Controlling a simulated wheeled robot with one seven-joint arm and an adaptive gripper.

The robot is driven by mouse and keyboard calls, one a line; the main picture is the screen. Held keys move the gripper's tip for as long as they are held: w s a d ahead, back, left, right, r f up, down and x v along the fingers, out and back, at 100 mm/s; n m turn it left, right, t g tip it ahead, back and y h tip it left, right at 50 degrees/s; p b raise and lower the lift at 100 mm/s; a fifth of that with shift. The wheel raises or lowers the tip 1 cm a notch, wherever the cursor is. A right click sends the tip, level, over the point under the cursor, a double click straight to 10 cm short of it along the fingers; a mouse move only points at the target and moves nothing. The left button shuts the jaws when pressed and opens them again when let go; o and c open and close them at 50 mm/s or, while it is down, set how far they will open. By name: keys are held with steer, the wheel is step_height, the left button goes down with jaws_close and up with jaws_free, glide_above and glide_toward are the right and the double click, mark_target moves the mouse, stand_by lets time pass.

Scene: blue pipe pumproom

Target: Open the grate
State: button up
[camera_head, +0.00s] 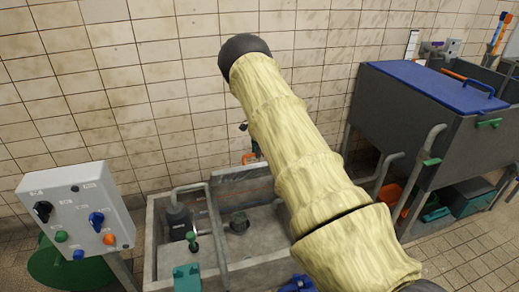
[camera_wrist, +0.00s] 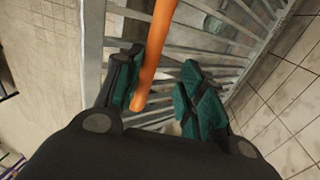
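The grate (camera_wrist: 190,45), a frame of grey metal bars, fills the upper part of the wrist view. An orange rod-like handle (camera_wrist: 153,60) comes down from the top edge in front of the bars. My gripper (camera_wrist: 163,62) has its two teal-padded fingers spread. The orange rod lies between them, close to the left finger, with a gap to the right finger. Whether it touches the left pad, I cannot tell. In the head view my arm hides most of the gripper and I cannot make out the grate; a small orange piece (camera_head: 250,157) shows beside the arm.
A concrete basin (camera_head: 152,250) with pipes and a green valve (camera_head: 192,238) stands below my arm. A grey control box (camera_head: 75,212) is at left. A dark tank (camera_head: 400,115) with a blue lid (camera_head: 425,82) stands at right. A tiled wall is behind.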

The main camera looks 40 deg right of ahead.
steer(key=shift+s+r, duration=0.15)
steer(key=shift+r, duration=0.25)
steer(key=v, duration=1.2)
stand_by(0.3)
